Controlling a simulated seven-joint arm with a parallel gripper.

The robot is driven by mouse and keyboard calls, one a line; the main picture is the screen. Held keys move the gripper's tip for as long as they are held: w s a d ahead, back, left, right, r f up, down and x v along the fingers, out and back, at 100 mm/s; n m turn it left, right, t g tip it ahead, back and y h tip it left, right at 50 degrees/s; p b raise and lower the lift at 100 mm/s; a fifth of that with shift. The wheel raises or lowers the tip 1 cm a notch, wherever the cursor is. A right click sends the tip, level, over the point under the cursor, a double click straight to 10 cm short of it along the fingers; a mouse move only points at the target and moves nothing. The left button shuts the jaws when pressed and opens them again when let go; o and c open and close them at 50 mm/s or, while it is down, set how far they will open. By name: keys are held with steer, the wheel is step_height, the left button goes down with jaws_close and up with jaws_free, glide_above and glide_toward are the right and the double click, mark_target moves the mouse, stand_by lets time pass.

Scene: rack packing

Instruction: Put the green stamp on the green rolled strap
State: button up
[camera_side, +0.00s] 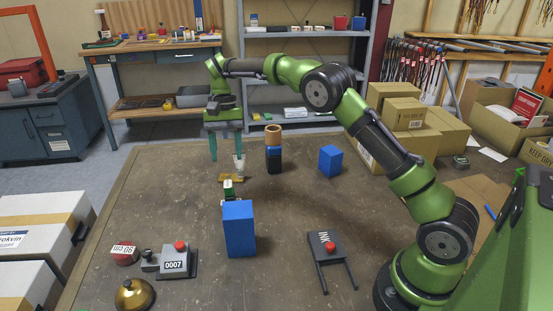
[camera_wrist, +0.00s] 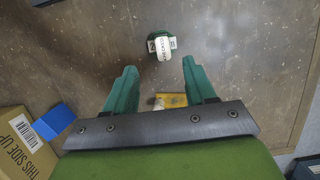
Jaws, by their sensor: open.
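My gripper (camera_side: 226,157) is open above the far-left part of the table, fingers pointing down; its fingers also show apart in the wrist view (camera_wrist: 159,68). Nothing is visibly held. A small dark green item with white parts (camera_side: 227,191) stands on the table, nearer the side camera than the fingers. In the wrist view a round green item with a white band (camera_wrist: 162,46) lies ahead of the fingertips, apparently the same one. I cannot tell whether it is the stamp, the rolled strap or both together. No other green task object is distinguishable.
A yellow piece (camera_side: 231,178) lies below my gripper, with a whitish item (camera_side: 239,164) by it. A tall blue block (camera_side: 239,229) stands nearer the camera. A wood-topped dark cylinder (camera_side: 274,150) and another blue block (camera_side: 330,160) stand right. The table's centre right is clear.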

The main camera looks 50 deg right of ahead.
steer(key=s+a+r+n+t, duration=0.2)
steer(key=s+r+n+t, duration=0.15)
steer(key=s+r, duration=0.9)
steer(key=s+f+t, duration=0.1)
steer(key=s+t, duration=0.2)
steer(key=s, duration=0.5)
steer(key=s+a+f+n+t, duration=0.1)
steer(key=s+f+t, duration=0.1)
steer(key=s, duration=0.5)
steer(key=shift+s+a+t, duration=0.3)
steer(key=shift+s+t, duration=0.1)
steer(key=shift+t, duration=0.15)
steer(key=shift+n, duration=0.25)
